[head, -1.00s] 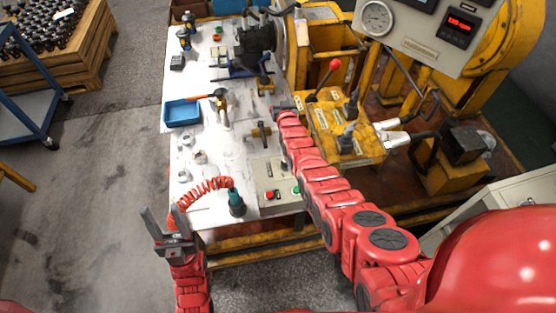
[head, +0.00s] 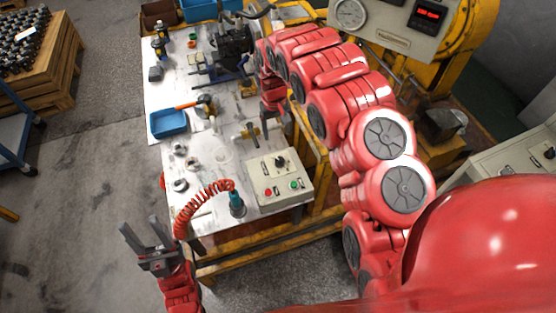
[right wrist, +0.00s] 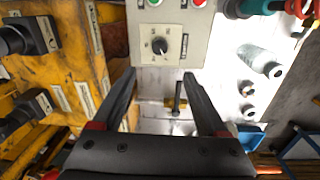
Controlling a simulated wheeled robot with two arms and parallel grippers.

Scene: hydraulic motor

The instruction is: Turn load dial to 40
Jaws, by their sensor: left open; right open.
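The load dial (head: 280,161) is a black knob on a pale grey control box (head: 262,184) at the near right of the white workbench. In the right wrist view the knob (right wrist: 160,46) sits on a white scale plate; its numbers are too small to read. My right gripper (right wrist: 159,78) is open and empty, its two fingers apart with the dial beyond and between their tips, not touching it. In the head view my right arm arches over the bench and its fingers are hard to make out. My left gripper (head: 140,228) is open and empty, left of the bench.
Red and green buttons (head: 294,185) sit on the box below the dial. A teal tool (head: 236,203) with a coiled red hose stands left of the box. A blue tray (head: 168,122) and metal parts lie further left. A yellow machine with a gauge panel (head: 385,20) stands at right.

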